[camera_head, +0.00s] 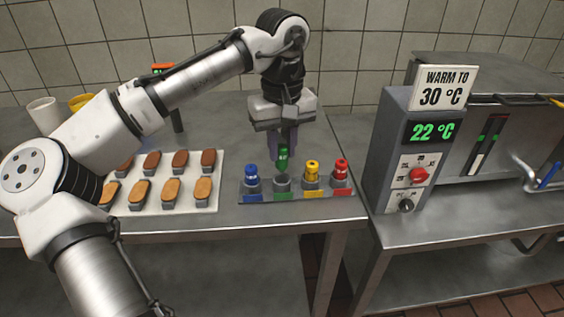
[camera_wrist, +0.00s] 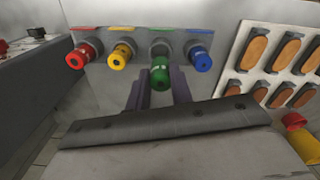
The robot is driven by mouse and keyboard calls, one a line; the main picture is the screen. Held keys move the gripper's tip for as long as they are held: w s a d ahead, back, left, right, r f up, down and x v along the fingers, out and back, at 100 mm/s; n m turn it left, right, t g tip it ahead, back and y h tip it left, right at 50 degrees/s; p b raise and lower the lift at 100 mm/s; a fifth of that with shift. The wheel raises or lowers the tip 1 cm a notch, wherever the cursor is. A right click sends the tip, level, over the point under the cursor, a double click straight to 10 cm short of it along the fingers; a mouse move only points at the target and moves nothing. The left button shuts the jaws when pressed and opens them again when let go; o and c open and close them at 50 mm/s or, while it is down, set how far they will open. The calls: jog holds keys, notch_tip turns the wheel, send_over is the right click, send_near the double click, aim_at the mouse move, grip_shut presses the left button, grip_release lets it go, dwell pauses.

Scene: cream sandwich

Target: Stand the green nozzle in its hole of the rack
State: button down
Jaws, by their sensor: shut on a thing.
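The green nozzle (camera_head: 283,156) is held upright in my gripper (camera_head: 283,150), just above the rack (camera_head: 262,198). The rack's green-marked hole (camera_head: 283,183) is empty and lies almost directly below the nozzle. The blue nozzle (camera_head: 251,174), yellow nozzle (camera_head: 312,170) and red nozzle (camera_head: 341,169) stand in their own holes. In the wrist view the green nozzle (camera_wrist: 160,73) sits between my two dark fingers, with the rack (camera_wrist: 141,44) behind it. The nozzle's lower end appears above the hole rim, and the exact gap is hard to tell.
A white tray (camera_head: 213,203) of several cream-sandwich pieces lies left of the rack. A grey warming unit (camera_head: 394,165) reading 22 °C stands on the right, under a "WARM TO 30 °C" sign (camera_head: 443,88). White (camera_head: 43,115) and yellow (camera_head: 81,102) cups stand at the back left.

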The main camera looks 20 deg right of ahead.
aim_at(282, 172)
notch_tip(282, 172, down, 4)
jog(key=shift+f, duration=0.1)
jog(key=c, duration=1.2)
grip_release()
jog(key=shift+c, duration=0.2)
notch_tip(282, 172, up, 12)
jog(key=shift+r, duration=0.1)
